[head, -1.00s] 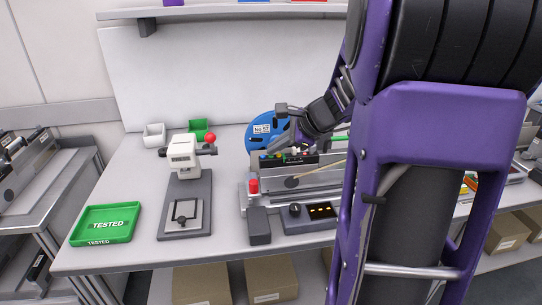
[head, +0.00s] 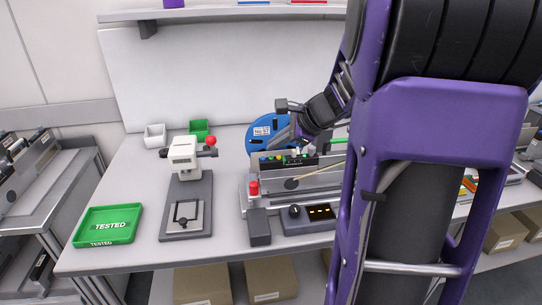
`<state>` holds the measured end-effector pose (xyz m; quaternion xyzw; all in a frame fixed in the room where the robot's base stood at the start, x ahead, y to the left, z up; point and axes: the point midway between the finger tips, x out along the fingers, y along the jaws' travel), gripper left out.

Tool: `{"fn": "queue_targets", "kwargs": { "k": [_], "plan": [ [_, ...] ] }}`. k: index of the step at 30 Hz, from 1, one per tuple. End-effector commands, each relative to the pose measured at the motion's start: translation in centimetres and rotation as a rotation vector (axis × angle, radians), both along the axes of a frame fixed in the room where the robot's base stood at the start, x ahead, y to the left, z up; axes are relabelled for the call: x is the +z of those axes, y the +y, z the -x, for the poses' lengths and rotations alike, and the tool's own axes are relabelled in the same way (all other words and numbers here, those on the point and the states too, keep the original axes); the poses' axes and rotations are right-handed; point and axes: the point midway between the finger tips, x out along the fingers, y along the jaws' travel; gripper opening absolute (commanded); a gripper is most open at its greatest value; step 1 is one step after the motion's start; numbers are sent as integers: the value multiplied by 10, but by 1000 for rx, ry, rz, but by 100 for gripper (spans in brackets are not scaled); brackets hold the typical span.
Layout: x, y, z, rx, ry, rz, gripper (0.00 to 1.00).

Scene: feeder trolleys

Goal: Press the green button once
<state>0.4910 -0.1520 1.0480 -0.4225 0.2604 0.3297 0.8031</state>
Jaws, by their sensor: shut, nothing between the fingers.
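A black control strip (head: 306,161) with a row of small coloured buttons runs along the upper front of the grey feeder machine on the bench. Green shows among the colours at the left part of the row, but the buttons are too small to tell apart surely. My gripper (head: 297,139) is just above and behind this strip, in front of the blue reel (head: 262,133). Its fingers are shut and hold nothing. It appears apart from the buttons. My forearm hides the right part of the machine.
A red knob (head: 253,187) stands at the machine's left end, with a display box (head: 318,213) in front. Left are a white press (head: 183,153) with a red ball handle and a green "TESTED" tray (head: 107,240). Small white and green bins stand behind.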

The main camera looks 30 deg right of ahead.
Motion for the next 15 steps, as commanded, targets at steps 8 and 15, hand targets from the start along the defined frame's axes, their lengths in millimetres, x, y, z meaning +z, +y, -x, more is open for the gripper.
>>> {"fn": "queue_targets", "kwargs": {
  "k": [8,15],
  "plan": [
    [32,0,0,1,0,1,0],
    [48,0,0,0,0,0,0]
  ]
}}
